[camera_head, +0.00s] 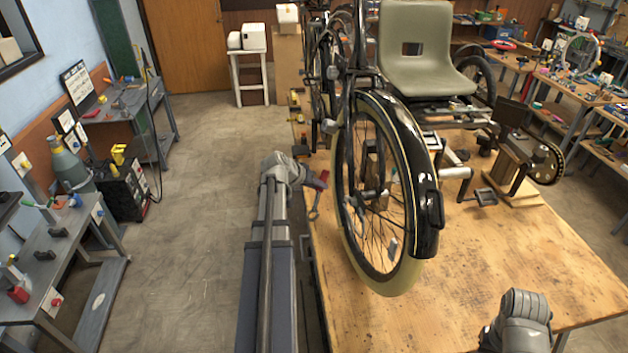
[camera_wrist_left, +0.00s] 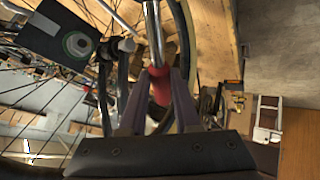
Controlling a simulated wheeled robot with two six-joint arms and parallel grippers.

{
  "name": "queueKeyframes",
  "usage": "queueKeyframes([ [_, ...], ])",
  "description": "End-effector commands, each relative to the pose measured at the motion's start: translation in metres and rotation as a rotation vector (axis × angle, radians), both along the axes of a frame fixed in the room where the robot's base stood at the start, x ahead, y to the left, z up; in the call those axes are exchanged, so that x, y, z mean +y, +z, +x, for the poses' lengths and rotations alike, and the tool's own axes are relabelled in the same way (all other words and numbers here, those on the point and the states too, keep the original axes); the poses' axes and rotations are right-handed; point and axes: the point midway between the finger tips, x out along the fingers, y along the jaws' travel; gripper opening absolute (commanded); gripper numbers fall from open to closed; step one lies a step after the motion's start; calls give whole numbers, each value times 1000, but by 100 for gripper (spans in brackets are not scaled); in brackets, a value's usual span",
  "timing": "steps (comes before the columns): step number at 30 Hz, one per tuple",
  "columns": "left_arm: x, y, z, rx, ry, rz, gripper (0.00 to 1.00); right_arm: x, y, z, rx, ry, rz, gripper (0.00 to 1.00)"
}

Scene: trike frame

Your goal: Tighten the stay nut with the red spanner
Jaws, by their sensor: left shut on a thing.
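My left gripper (camera_head: 308,178) is shut on the red spanner (camera_head: 314,212), beside the left side of the trike's front wheel. In the left wrist view the spanner's red grip (camera_wrist_left: 160,86) is between the two fingers of the left gripper (camera_wrist_left: 160,78). Its silver shaft runs up out of the top of that view, so its far end is hidden there. The trike's front wheel (camera_head: 350,268) stands on the wooden bench, under a black mudguard (camera_head: 405,130).
The wooden bench top (camera_head: 480,270) is clear to the right of the wheel. The trike's seat (camera_head: 425,50) and pedals stand behind. In the left wrist view a black plate (camera_wrist_left: 60,35) and spokes are close on the left. Side benches (camera_head: 60,250) line the left wall.

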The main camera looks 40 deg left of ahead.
Motion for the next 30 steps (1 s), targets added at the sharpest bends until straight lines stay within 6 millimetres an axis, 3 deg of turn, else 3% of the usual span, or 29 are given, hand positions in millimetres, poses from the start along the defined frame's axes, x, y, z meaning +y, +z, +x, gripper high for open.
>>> queueKeyframes([
  [21, -10, -36, 17, 314, -3, 193, 0, 0, 2, 0, 0, 1, 0, 45],
  [30, -11, -41, 18, 370, -1, 228, 0, 0, 0, 0, 0, 0, 0, 45],
])
